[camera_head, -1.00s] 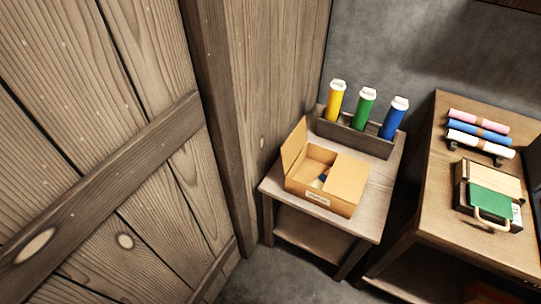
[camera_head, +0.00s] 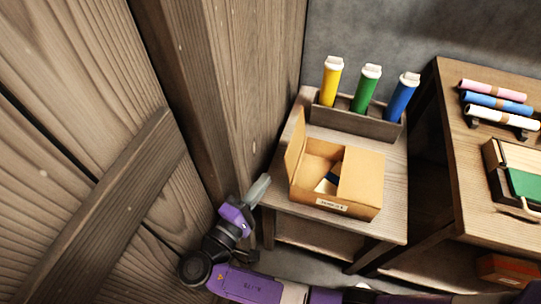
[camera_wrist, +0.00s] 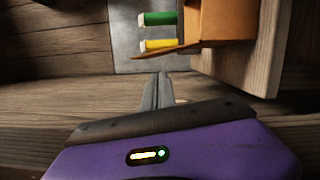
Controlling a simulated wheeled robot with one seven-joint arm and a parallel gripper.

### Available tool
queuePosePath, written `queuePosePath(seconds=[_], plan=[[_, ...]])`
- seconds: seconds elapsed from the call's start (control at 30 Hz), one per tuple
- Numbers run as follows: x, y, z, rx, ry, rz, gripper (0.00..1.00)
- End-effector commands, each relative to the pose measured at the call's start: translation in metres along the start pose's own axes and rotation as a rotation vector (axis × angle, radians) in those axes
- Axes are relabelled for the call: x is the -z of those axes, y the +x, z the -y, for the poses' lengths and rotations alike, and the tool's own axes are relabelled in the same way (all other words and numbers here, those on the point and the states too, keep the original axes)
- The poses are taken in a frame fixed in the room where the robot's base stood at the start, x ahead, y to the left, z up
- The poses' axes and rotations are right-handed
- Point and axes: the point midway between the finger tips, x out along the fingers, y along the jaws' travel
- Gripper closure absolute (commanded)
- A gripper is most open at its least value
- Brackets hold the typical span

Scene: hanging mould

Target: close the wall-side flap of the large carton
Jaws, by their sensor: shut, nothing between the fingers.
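The large carton (camera_head: 335,205) sits on a small wooden table, with a label on its front. Its wall-side flap (camera_head: 295,143) stands up on the left, tilted slightly outward towards the plank wall. Its right flap (camera_head: 361,176) lies flat over the right half. The left half is open, with a small blue and pale item inside. My gripper (camera_head: 262,183) is shut and empty, left of the carton's front corner and apart from it. In the wrist view the shut fingers (camera_wrist: 158,88) point towards the gap beside the carton (camera_wrist: 228,20), whose flap (camera_wrist: 160,53) sticks out.
The plank wall (camera_head: 215,80) stands close to the left of the small table (camera_head: 395,205). A rack (camera_head: 350,122) with yellow, green and blue bottles is behind the carton. A larger table (camera_head: 480,150) with rolls and a green-fronted case is at right.

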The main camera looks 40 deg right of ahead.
Motion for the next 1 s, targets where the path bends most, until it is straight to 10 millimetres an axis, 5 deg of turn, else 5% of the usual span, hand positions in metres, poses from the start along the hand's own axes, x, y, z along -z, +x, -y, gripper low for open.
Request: queuePosePath(seconds=[0.6, 1.0], plan=[[-0.001, 0.088, -0.001, 0.001, -0.001, 0.004, 1.0], [-0.001, 0.099, 0.0, 0.001, 0.0, 0.002, 1.0]])
